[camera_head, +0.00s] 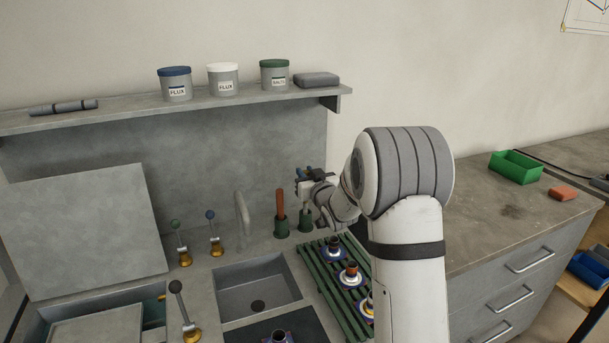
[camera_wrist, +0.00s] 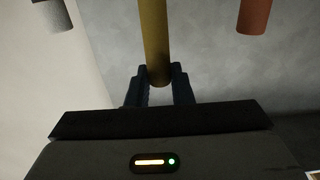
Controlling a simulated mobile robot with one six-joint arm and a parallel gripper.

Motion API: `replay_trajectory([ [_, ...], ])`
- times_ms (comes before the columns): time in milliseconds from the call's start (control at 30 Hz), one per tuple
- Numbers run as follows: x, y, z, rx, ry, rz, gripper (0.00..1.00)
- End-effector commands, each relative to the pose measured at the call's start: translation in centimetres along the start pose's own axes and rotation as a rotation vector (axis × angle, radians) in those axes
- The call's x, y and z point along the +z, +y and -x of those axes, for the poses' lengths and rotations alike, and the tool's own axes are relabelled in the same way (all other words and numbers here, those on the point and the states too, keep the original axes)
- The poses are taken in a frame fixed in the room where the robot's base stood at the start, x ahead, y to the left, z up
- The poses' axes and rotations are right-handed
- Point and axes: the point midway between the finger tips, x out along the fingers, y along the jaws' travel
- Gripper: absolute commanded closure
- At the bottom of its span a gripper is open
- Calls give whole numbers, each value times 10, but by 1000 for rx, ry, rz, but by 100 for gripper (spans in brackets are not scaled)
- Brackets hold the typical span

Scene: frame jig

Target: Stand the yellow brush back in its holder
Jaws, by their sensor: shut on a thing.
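The yellow brush (camera_wrist: 155,38) shows as a yellow handle between the two dark fingers in the wrist view. My gripper (camera_wrist: 160,84) is shut on it. In the head view my gripper (camera_head: 303,177) is in front of the back panel, above a small green cup-shaped holder (camera_head: 306,226). The brush's yellow handle cannot be made out there. I cannot tell whether its lower end is inside the holder or above it.
A brush with an orange-red handle (camera_head: 281,203) stands in another green holder (camera_head: 282,229) just left; its handle also shows in the wrist view (camera_wrist: 254,14). A tap (camera_head: 242,220), sink (camera_head: 257,285) and green slatted rack (camera_head: 318,280) are close by. The shelf (camera_head: 215,103) is above.

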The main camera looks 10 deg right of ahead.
Motion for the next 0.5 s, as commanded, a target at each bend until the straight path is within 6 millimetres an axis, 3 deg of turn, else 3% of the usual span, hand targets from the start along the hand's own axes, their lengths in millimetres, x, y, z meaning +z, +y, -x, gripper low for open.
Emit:
replay_trajectory([
  [500,5,0,0,0,1,0,100],
])
